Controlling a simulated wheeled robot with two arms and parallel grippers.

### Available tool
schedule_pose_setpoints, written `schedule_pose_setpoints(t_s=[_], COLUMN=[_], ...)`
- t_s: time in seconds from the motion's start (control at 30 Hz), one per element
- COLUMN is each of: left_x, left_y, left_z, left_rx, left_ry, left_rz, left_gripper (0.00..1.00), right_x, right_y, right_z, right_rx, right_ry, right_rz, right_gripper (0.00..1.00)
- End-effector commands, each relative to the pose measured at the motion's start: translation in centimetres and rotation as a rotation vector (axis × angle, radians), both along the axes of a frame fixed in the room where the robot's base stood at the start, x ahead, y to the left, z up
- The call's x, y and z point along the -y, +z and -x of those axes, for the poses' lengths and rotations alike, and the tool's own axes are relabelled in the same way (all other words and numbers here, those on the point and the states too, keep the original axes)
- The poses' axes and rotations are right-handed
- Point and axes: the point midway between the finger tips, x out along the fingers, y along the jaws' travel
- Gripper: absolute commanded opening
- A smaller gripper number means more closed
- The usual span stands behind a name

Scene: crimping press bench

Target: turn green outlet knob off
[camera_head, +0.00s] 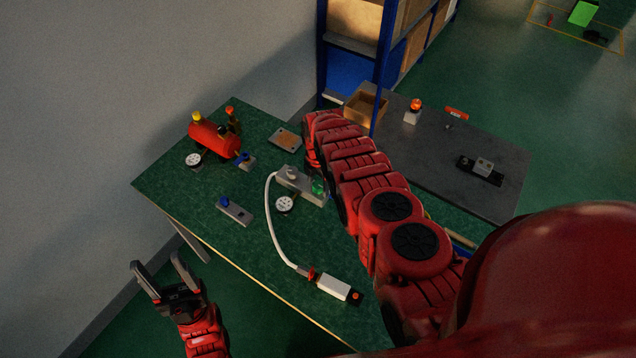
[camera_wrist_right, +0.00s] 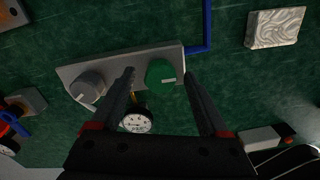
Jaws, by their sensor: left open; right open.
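The green outlet knob (camera_head: 318,187) sits at the right end of a grey regulator block (camera_head: 300,182) on the green bench; in the right wrist view the knob (camera_wrist_right: 160,74) has a pale mark on its rim. A grey knob (camera_wrist_right: 87,86) is at the block's other end. My right gripper (camera_wrist_right: 160,72) is open, its two fingers on either side of the green knob in that view; I cannot tell whether they touch it. In the head view my right arm hides that gripper. My left gripper (camera_head: 165,272) is open and empty off the bench's front-left edge.
A round gauge (camera_head: 285,204) lies by the block. A white hose (camera_head: 272,225) curves to a white-and-black tool (camera_head: 340,288). A red tank (camera_head: 214,138), another gauge (camera_head: 194,161) and a blue-knobbed block (camera_head: 234,211) stand to the left. A grey table (camera_head: 450,150) is at right.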

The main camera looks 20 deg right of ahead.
Motion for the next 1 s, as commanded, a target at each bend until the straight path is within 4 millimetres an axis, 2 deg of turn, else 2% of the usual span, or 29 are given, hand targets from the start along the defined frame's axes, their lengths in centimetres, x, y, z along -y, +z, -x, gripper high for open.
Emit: schedule_pose_setpoints(t_s=[0.27, 0.6, 0.7, 1.0], left_x=[0.0, 0.0, 0.0, 0.0], left_y=[0.0, 0.0, 0.0, -0.06], left_z=[0.0, 0.0, 0.0, -0.01], left_rx=[0.0, 0.0, 0.0, 0.0], left_ry=[0.0, 0.0, 0.0, 0.0], left_rz=[0.0, 0.0, 0.0, 0.0], left_gripper=[0.6, 0.6, 0.6, 0.6], right_x=[-0.01, 0.0, 0.01, 0.0], right_y=[-0.08, -0.08, -0.09, -0.1], right_z=[0.05, 0.05, 0.06, 0.05], right_rx=[-0.001, -0.001, -0.001, -0.001], right_ry=[0.0, 0.0, 0.0, -0.029], right_rz=[0.0, 0.0, 0.0, -0.001], right_gripper=[0.76, 0.15, 0.0, 0.0])
